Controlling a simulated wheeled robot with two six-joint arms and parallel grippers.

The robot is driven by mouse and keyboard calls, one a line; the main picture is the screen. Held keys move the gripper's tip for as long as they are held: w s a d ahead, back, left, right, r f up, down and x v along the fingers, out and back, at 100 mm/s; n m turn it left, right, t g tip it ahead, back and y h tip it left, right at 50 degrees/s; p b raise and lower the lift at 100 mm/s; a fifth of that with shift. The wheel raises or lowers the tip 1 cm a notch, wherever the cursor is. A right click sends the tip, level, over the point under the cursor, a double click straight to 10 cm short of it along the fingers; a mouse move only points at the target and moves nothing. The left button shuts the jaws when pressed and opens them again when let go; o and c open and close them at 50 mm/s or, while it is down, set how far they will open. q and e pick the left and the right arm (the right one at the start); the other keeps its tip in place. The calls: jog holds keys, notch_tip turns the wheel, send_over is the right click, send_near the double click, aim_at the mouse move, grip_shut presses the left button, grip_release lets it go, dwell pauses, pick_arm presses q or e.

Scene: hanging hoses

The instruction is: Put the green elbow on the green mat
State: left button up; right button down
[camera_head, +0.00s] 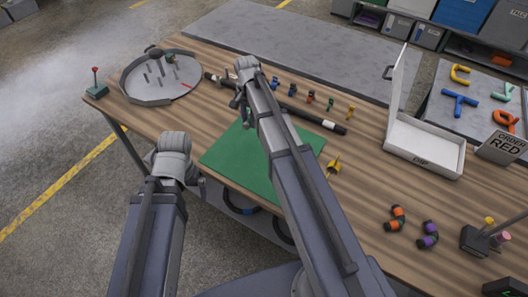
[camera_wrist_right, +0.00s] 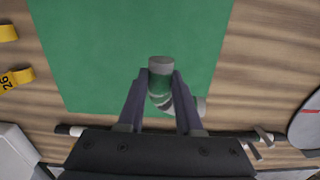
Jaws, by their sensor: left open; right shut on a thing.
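The green elbow (camera_wrist_right: 159,88), with pale grey ends, is between the fingers of my right gripper (camera_wrist_right: 160,95) in the right wrist view. That gripper is shut on it, over the far part of the green mat (camera_wrist_right: 90,60); the gap to the mat is hard to judge. In the head view my right gripper (camera_head: 240,102) is by the mat's far left corner, and my arm covers part of the mat (camera_head: 225,160). The elbow is hardly visible there. My left gripper (camera_head: 200,187) is open near the table's front edge, left of the mat; its fingers are partly hidden.
A dark bar (camera_head: 318,121) lies behind the mat, with several small coloured tags (camera_head: 311,97) beyond. A round pin tray (camera_head: 160,78) stands left. An open white box (camera_head: 425,147), orange elbow (camera_head: 397,218) and purple elbow (camera_head: 428,235) are right. A yellow piece (camera_head: 334,167) is beside the mat.

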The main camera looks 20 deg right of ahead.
jog(key=shift+s+f, duration=0.2)
jog(key=shift+s, duration=0.55)
jog(key=b, duration=0.6)
send_over(251, 147)
notch_tip(251, 147, down, 6)
jog(key=shift+d+f, duration=0.1)
jog(key=shift+f, duration=0.05)
jog(key=shift+f+b, duration=0.1)
jog(key=shift+b, duration=0.2)
notch_tip(251, 147, down, 4)
jog(key=b, duration=0.3)
jog(key=shift+r, duration=0.25)
jog(key=shift+f+b, duration=0.15)
jog(key=shift+b, duration=0.25)
jog(key=c, duration=0.6)
grip_release()
